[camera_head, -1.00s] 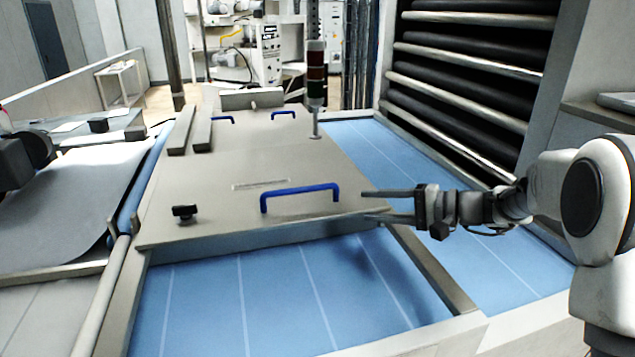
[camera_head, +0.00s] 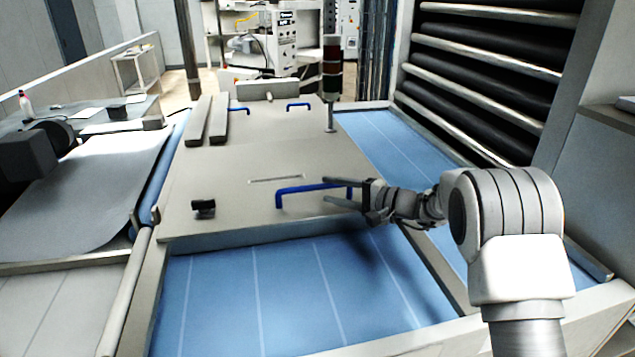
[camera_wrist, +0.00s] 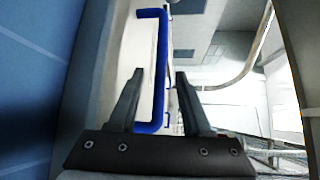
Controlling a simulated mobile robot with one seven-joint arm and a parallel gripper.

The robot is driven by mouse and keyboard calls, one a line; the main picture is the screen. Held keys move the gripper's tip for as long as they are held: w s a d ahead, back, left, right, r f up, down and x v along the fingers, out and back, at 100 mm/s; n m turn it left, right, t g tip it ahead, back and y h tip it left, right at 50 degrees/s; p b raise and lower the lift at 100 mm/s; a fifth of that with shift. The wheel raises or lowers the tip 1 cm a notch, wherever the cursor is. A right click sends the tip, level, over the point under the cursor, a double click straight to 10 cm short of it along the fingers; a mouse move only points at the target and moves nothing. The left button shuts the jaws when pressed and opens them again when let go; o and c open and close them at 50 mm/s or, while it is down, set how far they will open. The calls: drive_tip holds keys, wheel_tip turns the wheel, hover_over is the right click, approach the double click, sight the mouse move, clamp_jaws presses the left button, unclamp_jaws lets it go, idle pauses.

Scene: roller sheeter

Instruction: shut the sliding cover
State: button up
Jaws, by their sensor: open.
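The sliding cover (camera_head: 240,222) is a flat grey panel over the blue bed, with a blue bar handle (camera_head: 312,188) near its front edge. Blue bed surface shows in front of the cover. My gripper (camera_head: 338,191) is open at the right end of the handle. In the wrist view, the blue handle (camera_wrist: 159,70) runs between the two open fingers (camera_wrist: 157,95) of my gripper. The fingers stand apart on either side of it; I cannot tell whether either touches it.
A black knob (camera_head: 203,208) sits on the cover's front left. Dark rollers (camera_head: 480,80) rise at the right. The blue bed (camera_head: 270,300) in front is clear.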

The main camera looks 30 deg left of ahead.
sight(322, 188)
drive_tip(key=shift+w+a+f+p, duration=0.15)
drive_tip(key=shift+a+p, duration=0.1)
drive_tip(key=shift+a, duration=0.95)
drive_tip(key=shift+a+f+p, duration=0.15)
drive_tip(key=shift+a+p, duration=0.05)
drive_tip(key=shift+a, duration=0.95)
clamp_jaws()
